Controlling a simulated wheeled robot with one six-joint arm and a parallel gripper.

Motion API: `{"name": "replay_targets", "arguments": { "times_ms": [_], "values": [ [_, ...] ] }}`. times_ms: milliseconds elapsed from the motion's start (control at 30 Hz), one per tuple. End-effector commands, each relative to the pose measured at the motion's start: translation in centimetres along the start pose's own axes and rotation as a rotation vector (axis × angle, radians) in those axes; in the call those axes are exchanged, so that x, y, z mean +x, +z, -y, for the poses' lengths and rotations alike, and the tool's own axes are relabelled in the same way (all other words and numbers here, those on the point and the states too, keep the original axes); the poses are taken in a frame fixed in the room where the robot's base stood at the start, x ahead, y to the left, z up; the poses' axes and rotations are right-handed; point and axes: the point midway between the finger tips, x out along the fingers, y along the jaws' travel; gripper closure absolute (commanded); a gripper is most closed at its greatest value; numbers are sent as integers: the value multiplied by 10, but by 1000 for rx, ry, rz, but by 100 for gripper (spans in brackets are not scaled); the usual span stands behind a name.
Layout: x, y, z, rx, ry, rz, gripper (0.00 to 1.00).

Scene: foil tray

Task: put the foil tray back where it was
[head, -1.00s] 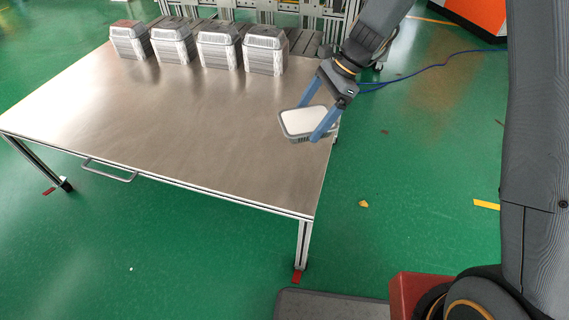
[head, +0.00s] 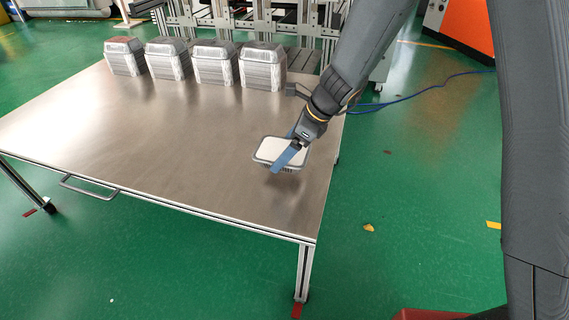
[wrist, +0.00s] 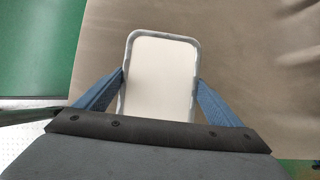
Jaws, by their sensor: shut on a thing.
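The foil tray (head: 280,151) has a white top face and a grey ribbed side. My gripper (head: 287,157) is shut on it, with one blue finger along each side. The tray is held over the right part of the metal table, and a dark shadow shows below it, so it seems a little above the surface. In the wrist view the tray (wrist: 160,75) sits between the two blue fingers (wrist: 160,90), its long side pointing away from the wrist. The tray's underside is hidden.
Several stacks of foil trays (head: 213,63) stand in a row along the table's back edge. The metal table (head: 150,130) is bare in the middle and front. Metal frames (head: 300,35) rise behind it. Green floor (head: 400,220) lies to the right.

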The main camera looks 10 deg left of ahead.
Motion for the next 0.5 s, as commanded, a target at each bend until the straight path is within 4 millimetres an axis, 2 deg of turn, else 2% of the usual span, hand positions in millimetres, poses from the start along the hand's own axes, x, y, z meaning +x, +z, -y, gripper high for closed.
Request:
{"name": "replay_targets", "arguments": {
  "times_ms": [167, 367, 500],
  "values": [
    [11, -6, 0, 0, 0, 0, 32],
    [34, -20, 0, 1, 2, 0, 32],
    [37, -21, 0, -2, 0, 0, 32]
  ]
}}
